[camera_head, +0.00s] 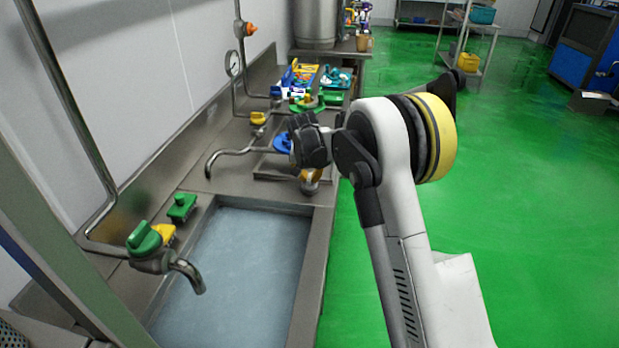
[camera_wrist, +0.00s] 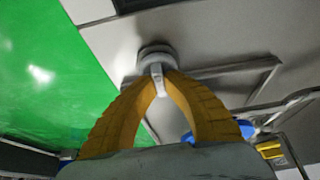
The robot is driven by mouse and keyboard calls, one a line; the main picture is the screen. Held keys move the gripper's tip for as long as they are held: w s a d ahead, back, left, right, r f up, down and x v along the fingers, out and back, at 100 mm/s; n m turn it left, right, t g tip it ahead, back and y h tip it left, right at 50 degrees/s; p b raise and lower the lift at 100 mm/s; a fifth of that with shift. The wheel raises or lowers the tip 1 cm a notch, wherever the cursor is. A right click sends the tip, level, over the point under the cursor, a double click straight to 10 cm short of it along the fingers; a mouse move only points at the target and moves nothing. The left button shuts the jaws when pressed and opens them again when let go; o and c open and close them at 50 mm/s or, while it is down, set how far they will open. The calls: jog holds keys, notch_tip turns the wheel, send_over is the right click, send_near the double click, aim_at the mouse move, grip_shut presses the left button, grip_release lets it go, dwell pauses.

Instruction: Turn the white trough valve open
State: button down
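The white trough valve (camera_wrist: 157,55) is a pale round knob with a narrow handle at the top middle of the wrist view. My gripper (camera_wrist: 161,82) has its two ribbed yellow fingers curved in on both sides of that handle, with the tips against it. In the head view my gripper (camera_head: 310,174) reaches down at the right edge of the sink counter. There the valve is mostly hidden under the fingers, and its turn angle cannot be told.
A water-filled basin (camera_head: 235,265) lies in front. A green-handled tap (camera_head: 145,240) and a green valve (camera_head: 182,207) stand at its left. A curved spout (camera_head: 228,152) and a blue valve (camera_head: 283,142) are near my gripper. The green floor (camera_head: 510,190) at right is clear.

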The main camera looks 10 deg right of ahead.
jog(key=shift+n, duration=0.3)
jog(key=n+y+p, duration=0.1)
jog(key=n+y, duration=0.1)
jog(key=n, duration=0.4)
jog(key=n+y+p, duration=0.1)
jog(key=n, duration=0.2)
jog(key=shift+y, duration=0.3)
jog(key=n+g+y, duration=0.1)
jog(key=n, duration=0.3)
jog(key=shift+p, duration=0.35)
jog(key=shift+n+g+y+p, duration=0.35)
jog(key=shift+n+g+y, duration=0.3)
jog(key=shift+n, duration=1.55)
jog(key=c, duration=1.5)
grip_release()
